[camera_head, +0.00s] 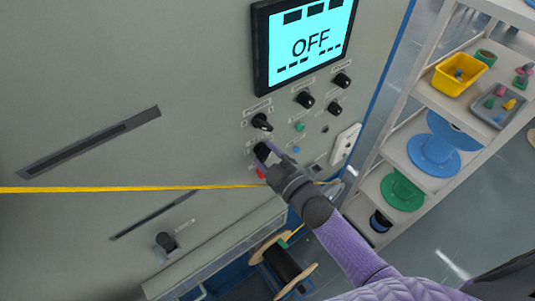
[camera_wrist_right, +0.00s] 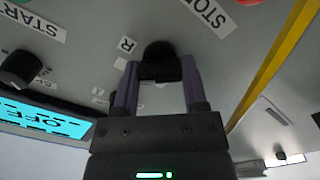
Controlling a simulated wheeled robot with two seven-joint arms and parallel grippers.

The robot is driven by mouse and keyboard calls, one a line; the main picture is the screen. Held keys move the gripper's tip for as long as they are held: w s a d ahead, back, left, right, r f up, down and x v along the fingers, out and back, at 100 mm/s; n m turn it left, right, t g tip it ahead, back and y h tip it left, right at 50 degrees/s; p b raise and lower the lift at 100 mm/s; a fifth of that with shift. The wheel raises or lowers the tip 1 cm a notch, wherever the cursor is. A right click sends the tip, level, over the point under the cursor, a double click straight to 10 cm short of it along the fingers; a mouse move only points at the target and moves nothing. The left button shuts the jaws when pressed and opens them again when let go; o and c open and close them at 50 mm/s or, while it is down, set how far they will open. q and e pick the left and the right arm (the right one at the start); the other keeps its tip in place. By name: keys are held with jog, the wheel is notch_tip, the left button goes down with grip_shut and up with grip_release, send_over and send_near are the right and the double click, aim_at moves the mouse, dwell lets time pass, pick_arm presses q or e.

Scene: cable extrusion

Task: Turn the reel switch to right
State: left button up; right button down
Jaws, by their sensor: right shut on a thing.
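The black knob (camera_head: 261,151) is on the grey panel, below another black knob (camera_head: 261,122). My right gripper (camera_head: 267,154) reaches it from the lower right, its purple fingers at the knob. In the right wrist view the gripper (camera_wrist_right: 160,76) is shut on the black knob (camera_wrist_right: 160,55), with one finger on each side. A label with the letter R (camera_wrist_right: 127,44) is beside this knob. Whether it is the reel switch cannot be read. My left gripper is in neither view.
A screen (camera_head: 308,42) reads OFF above several knobs. A yellow cable (camera_head: 120,189) crosses the panel and passes close to my right gripper. A shelf (camera_head: 400,150) with spools and bins stands at the right. A wooden reel (camera_head: 285,262) sits below.

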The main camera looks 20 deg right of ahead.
dwell(0.3)
jog(key=shift+c, duration=0.6)
grip_release()
jog(key=v, duration=1)
jog(key=shift+b, duration=0.45)
